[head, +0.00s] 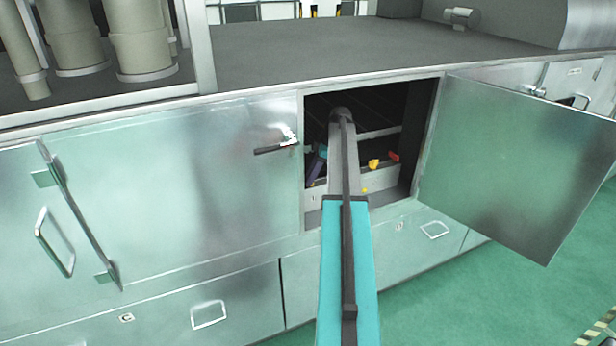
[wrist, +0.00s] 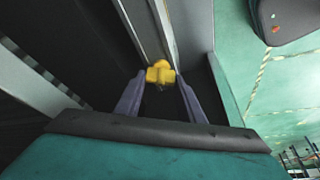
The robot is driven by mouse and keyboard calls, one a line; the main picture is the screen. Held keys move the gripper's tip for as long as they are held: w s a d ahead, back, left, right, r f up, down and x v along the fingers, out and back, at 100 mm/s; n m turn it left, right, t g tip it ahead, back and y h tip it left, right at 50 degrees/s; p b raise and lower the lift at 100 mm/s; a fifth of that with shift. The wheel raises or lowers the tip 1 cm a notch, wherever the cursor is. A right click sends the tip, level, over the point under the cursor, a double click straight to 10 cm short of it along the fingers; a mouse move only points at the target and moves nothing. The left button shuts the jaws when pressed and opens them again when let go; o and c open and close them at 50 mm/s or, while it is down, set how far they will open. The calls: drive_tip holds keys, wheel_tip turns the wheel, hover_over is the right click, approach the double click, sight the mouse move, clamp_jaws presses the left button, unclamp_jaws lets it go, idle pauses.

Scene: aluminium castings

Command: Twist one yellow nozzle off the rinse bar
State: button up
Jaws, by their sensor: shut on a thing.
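In the wrist view, a yellow nozzle (wrist: 160,73) sits between the tips of my gripper's two purple fingers (wrist: 160,80), which are closed on it. It lies against a long pale bar, the rinse bar (wrist: 162,28), which runs away behind it. I cannot tell whether the nozzle is still joined to the bar. In the head view, my arm reaches into the open cabinet bay, and part of my gripper (head: 317,168) shows to the left of the arm, mostly in shadow. Another yellow piece (head: 374,164) shows to the right of the arm inside the bay.
A red piece (head: 394,157) is near the yellow one inside the bay. The metal door (head: 530,160) stands open to the right. A closed panel (head: 190,185) with a dark handle (head: 274,148) borders the bay on the left.

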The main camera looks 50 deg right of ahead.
idle(0.3)
drive_tip(key=shift+w+d+n+y, duration=0.1)
drive_tip(key=shift+n+y, duration=0.2)
drive_tip(key=shift+n, duration=0.6)
drive_tip(key=shift+n+g+y+b, duration=0.3)
drive_tip(key=shift+n+g+b, duration=0.35)
drive_tip(key=shift+n, duration=1.05)
drive_tip(key=shift+s+r, duration=0.2)
drive_tip(key=shift+r, duration=0.2)
drive_tip(key=shift+r+p, duration=0.45)
drive_tip(key=shift+r, duration=0.45)
drive_tip(key=shift+r+p, duration=0.65)
drive_tip(key=shift+r, duration=1.5)
drive_tip(key=shift+s, duration=0.1)
